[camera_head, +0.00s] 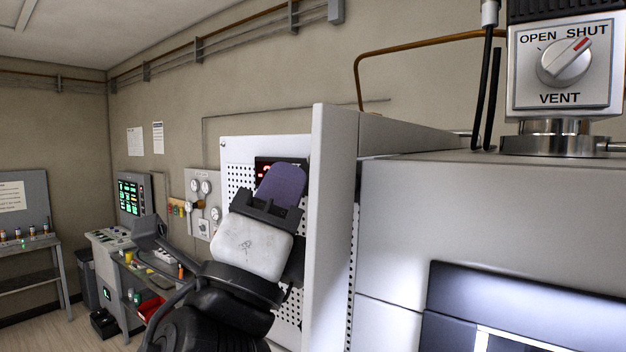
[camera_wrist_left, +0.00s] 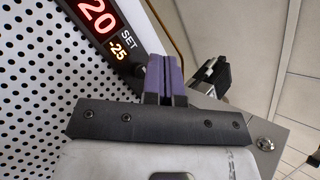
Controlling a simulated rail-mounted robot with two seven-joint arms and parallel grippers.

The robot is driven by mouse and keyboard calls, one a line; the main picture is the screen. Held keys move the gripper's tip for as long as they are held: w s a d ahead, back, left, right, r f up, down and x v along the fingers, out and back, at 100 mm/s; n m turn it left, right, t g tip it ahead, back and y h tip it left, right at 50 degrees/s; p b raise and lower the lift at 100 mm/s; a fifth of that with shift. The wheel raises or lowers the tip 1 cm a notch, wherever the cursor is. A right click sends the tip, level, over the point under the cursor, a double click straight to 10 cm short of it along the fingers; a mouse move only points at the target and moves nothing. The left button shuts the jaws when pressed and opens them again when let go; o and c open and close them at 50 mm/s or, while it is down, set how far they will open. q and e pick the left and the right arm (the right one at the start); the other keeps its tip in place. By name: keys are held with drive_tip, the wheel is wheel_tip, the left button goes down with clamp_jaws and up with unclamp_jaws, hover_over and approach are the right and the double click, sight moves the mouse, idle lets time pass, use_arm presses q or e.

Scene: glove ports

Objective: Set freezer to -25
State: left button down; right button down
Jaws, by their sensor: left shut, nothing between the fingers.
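The freezer's display (camera_head: 262,170) is on a white perforated panel (camera_head: 238,182) left of the large cabinet, mostly hidden behind my left gripper (camera_head: 281,183). In the left wrist view the display (camera_wrist_left: 108,28) is tilted and cut off by the top edge. It shows a large red 20 and a smaller orange -25 beside the word SET. My left gripper (camera_wrist_left: 164,78) is shut and empty, its purple fingers together near the lower end of the display. I cannot tell whether the fingertips touch anything. No set buttons are visible. My right gripper is not in view.
A white side panel (camera_head: 333,190) stands out close to the right of my left gripper. A vent knob (camera_head: 565,62) sits above the cabinet (camera_head: 480,205). A cluttered bench (camera_head: 130,265) and wall gauges (camera_head: 200,187) are at the left. A black-and-white part (camera_wrist_left: 212,76) is unclear.

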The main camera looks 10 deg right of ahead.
use_arm(q)
drive_tip(key=shift+s+a+b, duration=0.35)
drive_tip(key=shift+s+a, duration=1.3)
drive_tip(key=shift+s, duration=0.2)
